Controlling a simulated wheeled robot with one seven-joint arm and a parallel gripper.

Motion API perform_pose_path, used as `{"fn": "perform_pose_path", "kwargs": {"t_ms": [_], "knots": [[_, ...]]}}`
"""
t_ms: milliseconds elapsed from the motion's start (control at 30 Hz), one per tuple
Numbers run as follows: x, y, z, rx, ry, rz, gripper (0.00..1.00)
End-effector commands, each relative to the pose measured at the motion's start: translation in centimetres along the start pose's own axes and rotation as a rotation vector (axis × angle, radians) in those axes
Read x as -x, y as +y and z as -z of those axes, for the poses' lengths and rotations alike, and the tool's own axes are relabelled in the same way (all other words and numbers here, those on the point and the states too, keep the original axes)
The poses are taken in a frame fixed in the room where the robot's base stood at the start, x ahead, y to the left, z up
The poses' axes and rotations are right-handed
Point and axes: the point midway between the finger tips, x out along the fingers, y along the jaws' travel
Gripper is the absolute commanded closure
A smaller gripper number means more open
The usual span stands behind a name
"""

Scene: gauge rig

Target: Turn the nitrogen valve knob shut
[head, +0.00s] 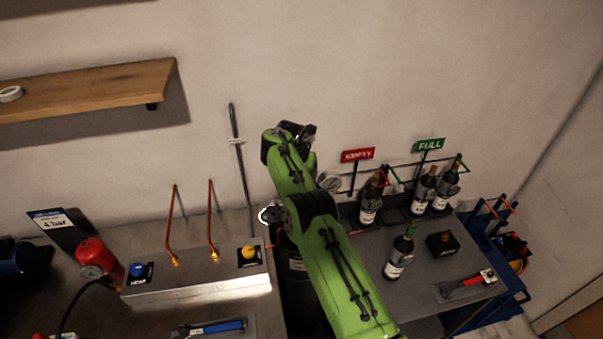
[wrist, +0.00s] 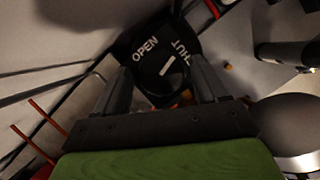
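In the wrist view, a black valve plate carries the white word OPEN at its left and a second word at its right, partly cut by a finger, that looks like SHUT. A dark round knob (wrist: 167,70) with a slanted white mark sits below the words. The mark leans to the upper right; I cannot tell exactly which word it indicates. My gripper (wrist: 160,75) is open, one finger on each side of the knob. Contact with the knob cannot be made out. In the head view my gripper (head: 304,134) is high near the wall, and the knob is not visible.
A metal panel (head: 200,288) with blue (head: 138,269) and yellow (head: 249,253) knobs stands left of my arm. A round gauge (head: 329,181) is just right of it.

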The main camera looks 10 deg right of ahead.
Motion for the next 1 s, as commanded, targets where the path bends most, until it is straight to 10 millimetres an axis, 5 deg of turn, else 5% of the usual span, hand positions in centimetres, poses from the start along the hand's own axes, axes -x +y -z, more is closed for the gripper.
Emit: {"fn": "perform_pose_path", "kwargs": {"t_ms": [367,800,1000], "knots": [[0.5,0.0,0.0,-0.001,0.001,0.000,0.20],[12.0,0.0,0.0,0.001,0.000,0.000,0.20],[15.3,0.0,0.0,0.001,0.001,0.001,0.20]]}}
